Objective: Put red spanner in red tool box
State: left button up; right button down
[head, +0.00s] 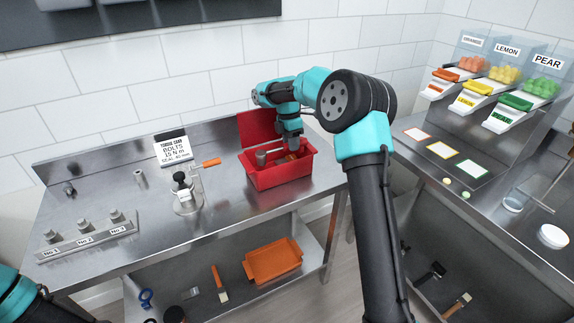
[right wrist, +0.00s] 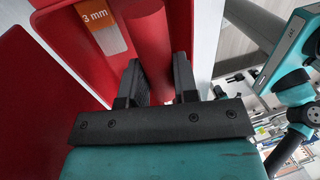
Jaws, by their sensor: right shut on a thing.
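The red tool box (head: 280,178) stands open on the steel bench, its red lid (head: 257,128) raised at the back. My right gripper (head: 291,143) points down over the box. In the right wrist view the gripper (right wrist: 158,82) is shut on a thick red bar (right wrist: 148,38), which looks like the handle of the red spanner. Red tool box walls lie around it there. In the head view a grey rod with a round grey end (head: 261,158) shows at the box's left part; the handle is hidden by the gripper. I cannot tell whether the spanner touches the box floor.
A clamp stand (head: 184,190) with an orange-handled tool (head: 211,162) is left of the box. A numbered bolt rack (head: 86,235) stands at the bench's front left. A torque card (head: 173,149) leans behind. An orange tray (head: 273,262) is on the lower shelf. Candy dispensers (head: 505,117) are at right.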

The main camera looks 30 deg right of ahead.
jog(key=shift+w+x, duration=0.15)
jog(key=shift+x, duration=0.5)
jog(key=shift+w+x, duration=0.15)
jog(key=shift+x, duration=0.45)
jog(key=shift+f, duration=0.15)
jog(key=shift+w+x, duration=0.2)
jog(key=shift+x, duration=0.6)
jog(key=shift+w+x, duration=0.15)
jog(key=shift+x, duration=0.65)
jog(key=shift+w+x, duration=0.2)
jog(key=shift+x, duration=0.55)
jog(key=shift+d+f, duration=0.1)
jog(key=shift+f, duration=0.15)
jog(key=c, duration=0.9)
grip_release()
jog(key=v, duration=1.2)
jog(key=shift+s+r, duration=0.1)
